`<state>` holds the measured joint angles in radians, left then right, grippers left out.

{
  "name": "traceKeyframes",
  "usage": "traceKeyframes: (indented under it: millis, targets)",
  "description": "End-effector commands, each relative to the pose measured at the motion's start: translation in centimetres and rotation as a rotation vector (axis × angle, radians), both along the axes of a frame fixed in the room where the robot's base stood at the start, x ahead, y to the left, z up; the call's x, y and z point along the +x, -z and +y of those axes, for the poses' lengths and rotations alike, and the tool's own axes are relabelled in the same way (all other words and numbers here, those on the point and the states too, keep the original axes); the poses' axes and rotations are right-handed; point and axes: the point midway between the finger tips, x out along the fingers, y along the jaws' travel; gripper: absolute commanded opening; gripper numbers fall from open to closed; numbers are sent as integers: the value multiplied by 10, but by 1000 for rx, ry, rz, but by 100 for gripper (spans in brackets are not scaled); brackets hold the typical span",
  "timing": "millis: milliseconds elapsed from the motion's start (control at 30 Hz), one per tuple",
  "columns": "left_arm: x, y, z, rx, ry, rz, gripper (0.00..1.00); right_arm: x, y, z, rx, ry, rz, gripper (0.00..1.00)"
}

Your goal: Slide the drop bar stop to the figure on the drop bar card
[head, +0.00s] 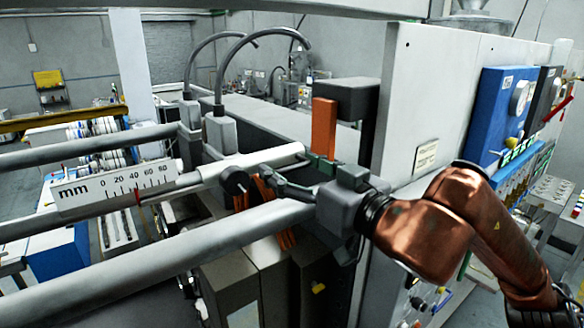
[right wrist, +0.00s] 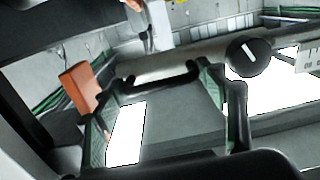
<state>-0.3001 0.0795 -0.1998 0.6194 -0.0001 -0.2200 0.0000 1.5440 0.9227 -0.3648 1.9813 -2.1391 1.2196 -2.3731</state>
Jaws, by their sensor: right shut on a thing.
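The mm scale (head: 115,186) sits along a grey rod at the left, with figures from 0 to 80. A thin red pointer (head: 138,196) stands below the scale, a little past 40. The drop bar stop seems to be the part with the round black knob (head: 235,181), which also shows in the right wrist view (right wrist: 249,56). My right gripper (head: 290,173) is at the pale bar just right of the knob and is shut on the stop; its exact contact is hard to see. A small card (head: 426,155) is on the white cabinet; its writing is unreadable. My left gripper is out of view.
A thick grey rail (head: 150,262) runs in front of the scale and another rail (head: 90,146) behind it. An orange block (head: 324,127) stands close behind my right gripper, with a dark housing above. The white cabinet (head: 400,95) rises at the right.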

Motion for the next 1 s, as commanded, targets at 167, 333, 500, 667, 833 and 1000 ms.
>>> traceKeyframes:
  millis: [167, 333, 500, 667, 833, 1000]
  targets:
    - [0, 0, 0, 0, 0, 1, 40, 1, 0, -1, 1, 2, -1, 22]
    - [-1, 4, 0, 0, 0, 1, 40, 2, 0, -4, -1, 4, -1, 22]
    - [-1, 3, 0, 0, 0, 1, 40, 2, -1, -4, 1, 3, 0, 22]
    - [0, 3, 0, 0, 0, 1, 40, 2, -1, -4, 1, 3, 0, 70]
    - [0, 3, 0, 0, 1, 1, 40, 2, 0, -3, 1, 2, 1, 72]
    - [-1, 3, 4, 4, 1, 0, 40, 1, 0, -4, 1, 1, -1, 72]
